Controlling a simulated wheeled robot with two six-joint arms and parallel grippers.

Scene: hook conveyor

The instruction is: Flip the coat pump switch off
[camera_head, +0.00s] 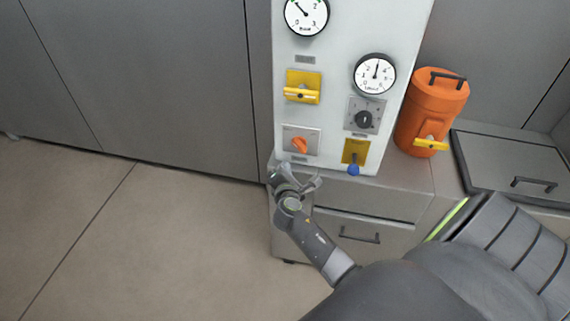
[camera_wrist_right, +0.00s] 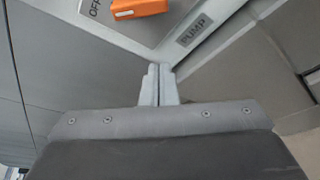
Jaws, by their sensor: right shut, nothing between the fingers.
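An orange rotary switch (camera_head: 299,144) sits on a grey plate at the lower left of the white control panel. In the right wrist view the orange handle (camera_wrist_right: 138,8) is cut off by the top edge, with "OFF" printed on its plate. A label (camera_wrist_right: 194,31) beside the plate reads "PUMP"; I cannot read any word before it. My right gripper (camera_head: 281,172) is just below this switch, near the panel's lower edge. In the right wrist view its fingers (camera_wrist_right: 158,70) are together and empty, apart from the orange handle. My left gripper is not in view.
The control panel (camera_head: 345,50) also carries a yellow switch (camera_head: 302,87), a black knob (camera_head: 363,119), a blue-tipped lever (camera_head: 353,168) and two gauges. An orange canister (camera_head: 432,110) stands to the right. Drawers (camera_head: 360,230) lie below; the floor at left is clear.

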